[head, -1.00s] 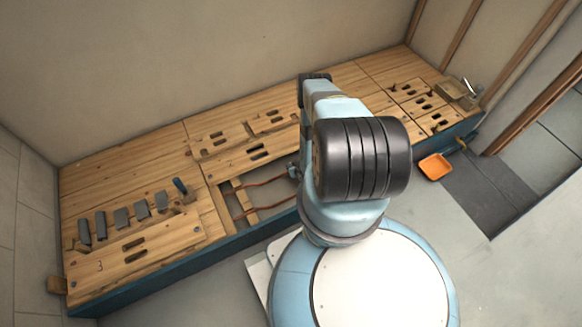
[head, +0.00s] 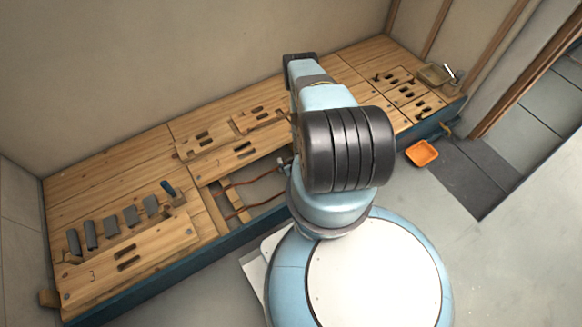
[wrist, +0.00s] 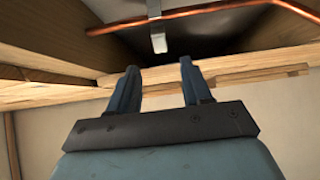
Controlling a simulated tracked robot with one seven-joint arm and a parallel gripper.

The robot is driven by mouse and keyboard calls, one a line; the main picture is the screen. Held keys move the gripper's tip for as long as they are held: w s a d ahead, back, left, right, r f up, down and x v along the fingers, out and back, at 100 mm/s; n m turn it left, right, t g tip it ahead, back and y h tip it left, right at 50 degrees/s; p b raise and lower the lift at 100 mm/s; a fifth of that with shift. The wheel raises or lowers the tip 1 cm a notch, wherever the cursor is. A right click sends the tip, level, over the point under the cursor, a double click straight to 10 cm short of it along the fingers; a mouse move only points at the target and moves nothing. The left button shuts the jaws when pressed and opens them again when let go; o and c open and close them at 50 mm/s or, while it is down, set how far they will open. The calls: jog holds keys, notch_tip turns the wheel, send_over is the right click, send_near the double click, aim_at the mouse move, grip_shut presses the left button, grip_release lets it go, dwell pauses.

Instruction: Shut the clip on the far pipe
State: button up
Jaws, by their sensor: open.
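In the head view two copper pipes cross the open bay in the bench, the far pipe (head: 255,181) and the near pipe (head: 238,213). Their right ends are hidden behind my arm. In the wrist view a copper pipe (wrist: 220,10) runs across the top, with a pale metal clip (wrist: 158,42) at it. Part of the clip shows on each side of the pipe; I cannot tell whether it is shut. My gripper (wrist: 157,76) is open and empty, its two fingers apart below the clip in the picture and not touching it. My arm hides the gripper in the head view.
Wooden rails (wrist: 230,70) and boards border the bay close to my fingers. An orange tray (head: 422,153) sits on the floor at the right.

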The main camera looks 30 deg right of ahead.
jog(key=shift+v, duration=2.65)
jog(key=shift+w, duration=0.1)
jog(key=g, duration=0.5)
send_near(279, 161)
jog(key=w+r+g, duration=0.5)
jog(key=r, duration=0.1)
jog(key=f, duration=1.3)
jog(key=shift+d+f, duration=0.15)
jog(key=shift+d, duration=0.1)
